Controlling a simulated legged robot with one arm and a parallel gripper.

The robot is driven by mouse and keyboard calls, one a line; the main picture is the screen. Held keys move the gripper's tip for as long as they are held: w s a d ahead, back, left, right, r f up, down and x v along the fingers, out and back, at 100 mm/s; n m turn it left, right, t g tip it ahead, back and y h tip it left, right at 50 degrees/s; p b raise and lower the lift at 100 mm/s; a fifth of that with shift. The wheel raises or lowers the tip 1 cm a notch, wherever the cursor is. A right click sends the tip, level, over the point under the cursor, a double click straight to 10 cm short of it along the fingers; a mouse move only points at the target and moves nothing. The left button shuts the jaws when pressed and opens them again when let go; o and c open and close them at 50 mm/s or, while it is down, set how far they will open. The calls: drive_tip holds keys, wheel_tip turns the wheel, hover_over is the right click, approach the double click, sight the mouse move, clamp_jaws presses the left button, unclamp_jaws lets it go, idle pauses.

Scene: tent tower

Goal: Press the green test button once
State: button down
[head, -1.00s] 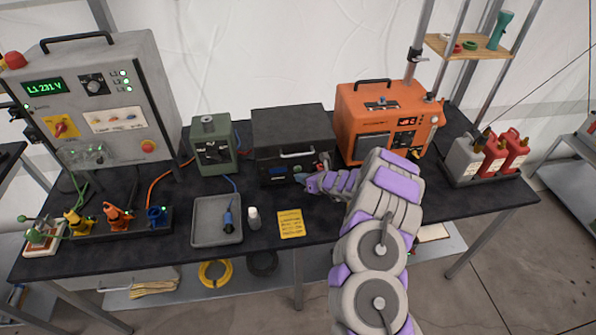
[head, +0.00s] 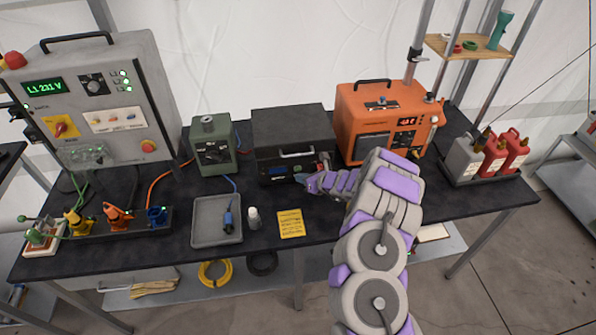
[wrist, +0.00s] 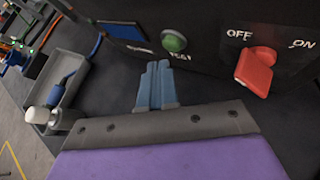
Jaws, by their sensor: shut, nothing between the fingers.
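The green test button (wrist: 173,41) is a round dome on the front of the black box (wrist: 205,20), above the word TEST in the wrist view. My gripper (wrist: 160,66) is shut and empty. Its blue fingertips are in front of the box, just below and left of the button in the picture. They appear apart from it, though the depth of the gap is hard to judge.
A red switch (wrist: 256,69) marked OFF and ON is right of the button. The green unit (head: 212,150) and orange unit (head: 385,115) flank the box.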

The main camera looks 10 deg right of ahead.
drive_tip(key=shift+w, duration=0.1)
drive_tip(key=shift+w, duration=0.3)
drive_tip(key=shift+w, duration=0.45)
idle(1.1)
drive_tip(key=shift+s, duration=0.1)
drive_tip(key=shift+s+r+b, duration=0.1)
drive_tip(key=shift+s+b, duration=0.45)
drive_tip(key=shift+s, duration=0.15)
drive_tip(key=shift+s, duration=0.1)
